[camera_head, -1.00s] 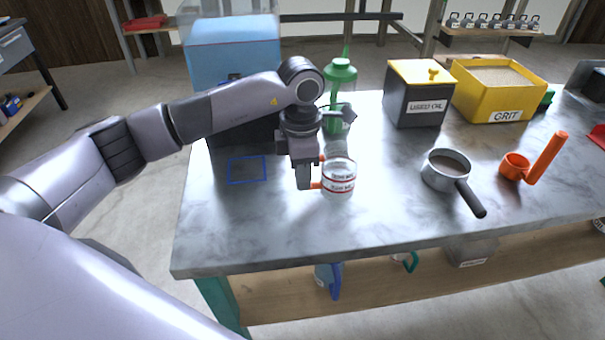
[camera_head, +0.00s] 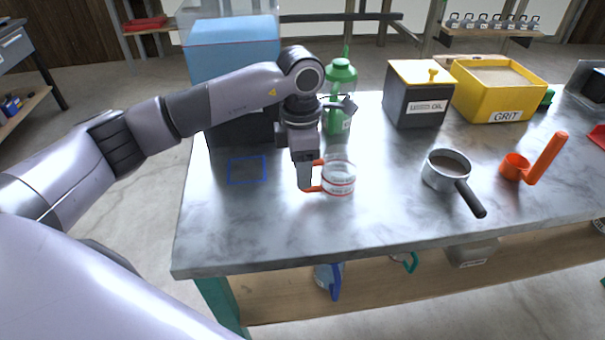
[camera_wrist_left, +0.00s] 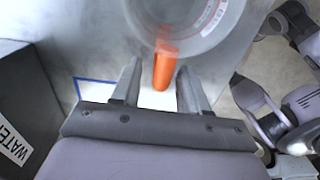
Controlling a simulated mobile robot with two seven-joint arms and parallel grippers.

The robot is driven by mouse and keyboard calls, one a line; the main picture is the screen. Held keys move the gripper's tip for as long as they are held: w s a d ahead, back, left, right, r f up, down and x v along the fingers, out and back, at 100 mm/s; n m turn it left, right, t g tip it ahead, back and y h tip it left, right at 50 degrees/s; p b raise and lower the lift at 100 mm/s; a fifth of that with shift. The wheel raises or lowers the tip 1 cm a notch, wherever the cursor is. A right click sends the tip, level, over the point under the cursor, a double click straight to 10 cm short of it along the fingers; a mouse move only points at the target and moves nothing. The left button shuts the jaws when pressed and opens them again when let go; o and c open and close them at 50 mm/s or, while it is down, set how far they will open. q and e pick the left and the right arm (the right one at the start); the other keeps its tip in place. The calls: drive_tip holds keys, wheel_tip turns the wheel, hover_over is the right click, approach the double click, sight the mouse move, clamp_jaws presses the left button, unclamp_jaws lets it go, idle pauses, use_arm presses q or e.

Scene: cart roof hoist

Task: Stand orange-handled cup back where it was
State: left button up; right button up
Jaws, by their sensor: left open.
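The orange-handled cup (camera_head: 340,180) is clear with red bands and appears upright on the grey table, right of the blue square outline (camera_head: 247,170). Its orange handle points left, toward my left gripper (camera_head: 307,184). In the left wrist view, the handle (camera_wrist_left: 164,70) lies between the two spread fingers of the left gripper (camera_wrist_left: 157,88), with gaps on both sides. The cup body (camera_wrist_left: 190,20) is just beyond the fingertips. Part of the blue outline (camera_wrist_left: 78,88) shows behind the left finger. My right gripper is not in view.
A green bottle (camera_head: 340,90) stands close behind the cup. A grey pot (camera_head: 445,172) with a dark handle and an orange scoop (camera_head: 516,166) are to the right. The front table area is clear.

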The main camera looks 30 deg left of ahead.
use_arm(q)
wheel_tip(320, 180, up, 10)
drive_tip(key=shift+a+f, duration=0.1)
idle(0.6)
